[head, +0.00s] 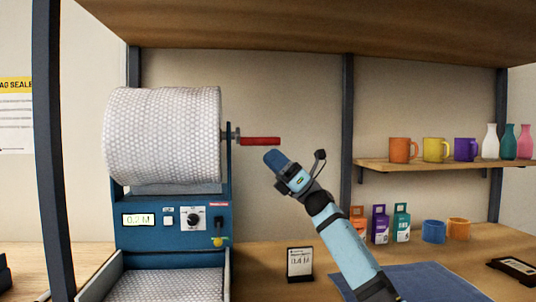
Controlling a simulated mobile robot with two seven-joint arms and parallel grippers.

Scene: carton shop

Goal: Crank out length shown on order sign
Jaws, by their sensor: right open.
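A large roll of bubble wrap (162,135) is mounted on a blue dispenser (190,212). Its display (138,220) appears to read 0.2 M. A red crank handle (260,141) sticks out on the right of the roll. The order sign (300,264), a small dark-framed stand on the table, appears to read 0.4 M. My right gripper (275,160) is open, just below and right of the red handle, apart from it as far as I can tell. My left gripper is not in view.
A tray (228,272) below the dispenser holds bubble wrap. A shelf (375,164) at right bears mugs and vases. A blue mat (425,284) lies at front right. Dark posts (347,120) frame the bench.

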